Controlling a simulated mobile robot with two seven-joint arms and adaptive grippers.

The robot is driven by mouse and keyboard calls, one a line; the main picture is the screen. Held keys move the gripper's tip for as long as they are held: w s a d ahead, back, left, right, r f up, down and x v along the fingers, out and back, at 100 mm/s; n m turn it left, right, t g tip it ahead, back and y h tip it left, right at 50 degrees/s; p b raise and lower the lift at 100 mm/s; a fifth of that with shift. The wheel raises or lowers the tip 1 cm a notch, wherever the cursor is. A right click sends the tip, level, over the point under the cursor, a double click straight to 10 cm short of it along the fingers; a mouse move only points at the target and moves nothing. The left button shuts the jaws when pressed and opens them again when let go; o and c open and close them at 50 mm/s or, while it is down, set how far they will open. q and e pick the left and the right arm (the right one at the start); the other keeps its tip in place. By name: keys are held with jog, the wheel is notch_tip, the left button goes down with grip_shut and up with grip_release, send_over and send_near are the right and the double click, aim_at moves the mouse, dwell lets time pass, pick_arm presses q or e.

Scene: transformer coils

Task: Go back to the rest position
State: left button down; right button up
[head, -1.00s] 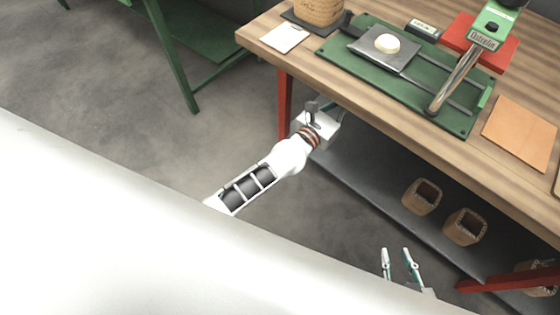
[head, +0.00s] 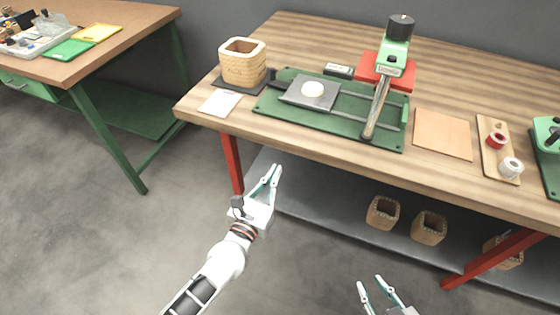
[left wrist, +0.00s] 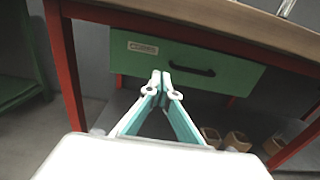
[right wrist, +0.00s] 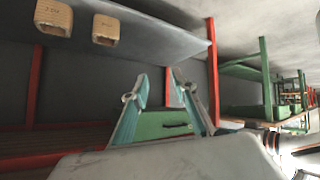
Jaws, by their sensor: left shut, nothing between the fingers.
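My left gripper (head: 272,183) is in front of the workbench (head: 290,143), below its top edge, and touches nothing that I can see. In the left wrist view its fingertips (left wrist: 161,74) meet and hold nothing, with a green drawer front (left wrist: 185,62) behind them. My right gripper (head: 371,282) is low at the bottom edge of the head view, in front of the bench. Its fingers stand apart and empty, and the gap also shows in the right wrist view (right wrist: 158,80).
On the bench are a coil (head: 243,64), a green press fixture (head: 275,102), a white card (head: 220,103) and a board with tape rolls (head: 497,165). Several cores (head: 382,212) lie on the lower shelf. Another table (head: 130,22) stands left. The floor (head: 110,240) between is clear.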

pick_arm(q)
jog(key=shift+s+a, duration=0.25)
jog(key=shift+s, duration=0.45)
